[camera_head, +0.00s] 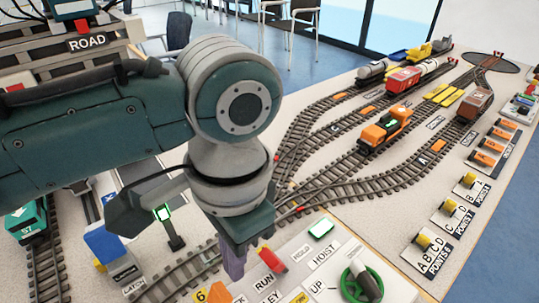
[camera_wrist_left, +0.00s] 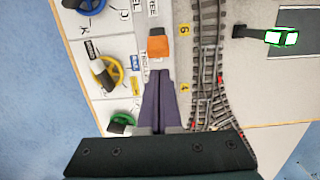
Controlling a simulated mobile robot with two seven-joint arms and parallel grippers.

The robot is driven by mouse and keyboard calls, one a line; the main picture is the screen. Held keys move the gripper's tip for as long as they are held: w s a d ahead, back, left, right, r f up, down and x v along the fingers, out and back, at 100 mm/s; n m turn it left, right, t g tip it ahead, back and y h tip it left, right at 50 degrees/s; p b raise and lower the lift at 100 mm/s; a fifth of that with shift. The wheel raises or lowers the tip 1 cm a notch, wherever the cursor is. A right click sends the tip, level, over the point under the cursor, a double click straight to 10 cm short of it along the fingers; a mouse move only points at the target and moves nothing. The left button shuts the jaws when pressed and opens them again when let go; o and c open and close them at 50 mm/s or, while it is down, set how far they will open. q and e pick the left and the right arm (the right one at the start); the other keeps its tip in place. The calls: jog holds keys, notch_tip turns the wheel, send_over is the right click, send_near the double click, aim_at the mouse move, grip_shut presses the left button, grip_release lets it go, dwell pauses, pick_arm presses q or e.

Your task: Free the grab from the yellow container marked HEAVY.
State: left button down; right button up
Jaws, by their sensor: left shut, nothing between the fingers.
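My left gripper (camera_head: 235,268) is over the control panel at the bottom of the head view, pointing down. In the left wrist view its purple fingers (camera_wrist_left: 158,75) are together and empty. Their tips appear just short of an orange-topped control (camera_wrist_left: 158,46) on the panel; whether they touch cannot be told. An orange piece also shows in the head view (camera_head: 219,293), beside the fingers. The panel (camera_head: 300,272) has RUN, HOIST and UP labels and a green handwheel (camera_head: 360,286). I cannot make out the grab or a yellow container marked HEAVY. My right gripper is not in view.
A gantry with a ROAD sign (camera_head: 86,42) stands at upper left, partly behind my left arm. Several tracks carry an orange locomotive (camera_head: 385,130) and wagons. Points levers (camera_head: 430,241) line the table's right side. The wrist view shows yellow (camera_wrist_left: 105,74) and blue handwheels.

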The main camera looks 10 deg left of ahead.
pick_arm(q)
jog(key=shift+s+a+f+b, duration=0.15)
jog(key=shift+f+b, duration=0.3)
jog(key=shift+f, duration=1.8)
